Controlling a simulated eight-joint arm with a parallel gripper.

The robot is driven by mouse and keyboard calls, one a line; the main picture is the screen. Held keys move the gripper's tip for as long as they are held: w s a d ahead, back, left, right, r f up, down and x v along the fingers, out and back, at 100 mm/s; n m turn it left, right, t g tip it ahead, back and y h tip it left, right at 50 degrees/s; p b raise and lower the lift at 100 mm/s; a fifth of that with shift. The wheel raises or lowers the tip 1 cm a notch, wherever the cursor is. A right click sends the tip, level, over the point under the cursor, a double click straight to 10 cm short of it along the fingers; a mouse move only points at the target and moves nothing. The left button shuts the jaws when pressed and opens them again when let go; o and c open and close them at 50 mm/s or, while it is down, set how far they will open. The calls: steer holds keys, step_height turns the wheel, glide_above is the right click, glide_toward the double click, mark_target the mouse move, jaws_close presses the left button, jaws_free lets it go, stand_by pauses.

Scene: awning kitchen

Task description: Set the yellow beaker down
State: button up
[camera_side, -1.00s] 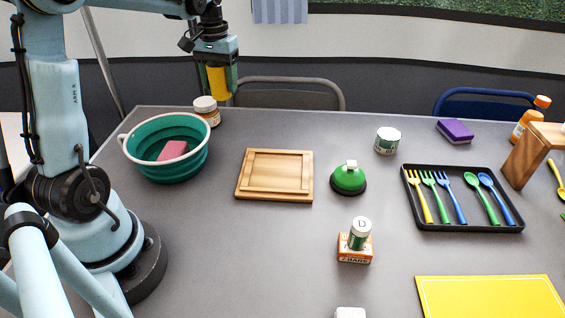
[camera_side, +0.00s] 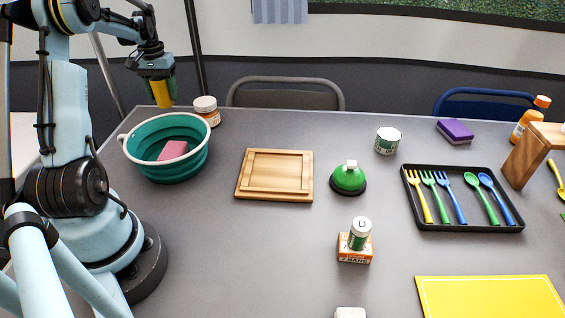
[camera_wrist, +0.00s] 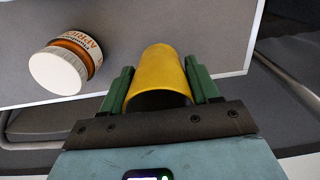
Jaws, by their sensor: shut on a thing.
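My gripper (camera_side: 160,88) is at the far left of the table in the side view, near its back left corner. It is shut on the yellow beaker (camera_side: 161,94), which hangs below it, just behind the green bowl. In the wrist view the yellow beaker (camera_wrist: 158,75) sits between the two green fingers of my gripper (camera_wrist: 160,84), with its dark open mouth toward the camera. Grey tabletop shows past the beaker in that view. I cannot tell how high the beaker is above the table.
A white-lidded jar (camera_side: 206,108) stands right of the beaker; the jar (camera_wrist: 62,68) is also in the wrist view. A green bowl (camera_side: 196,170) holds a pink sponge (camera_side: 173,151). A wooden board (camera_side: 275,175) and green bell (camera_side: 348,180) lie further right. Bare table lies between jar and white tin (camera_side: 387,141).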

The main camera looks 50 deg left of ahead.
mark_target(163, 104)
steer(key=shift+s+a+f, duration=0.25)
steer(key=shift+a+f, duration=0.15)
steer(key=shift+a, duration=0.1)
steer(key=shift+f, duration=1.95)
steer(key=shift+f, duration=0.15)
steer(key=o, duration=1)
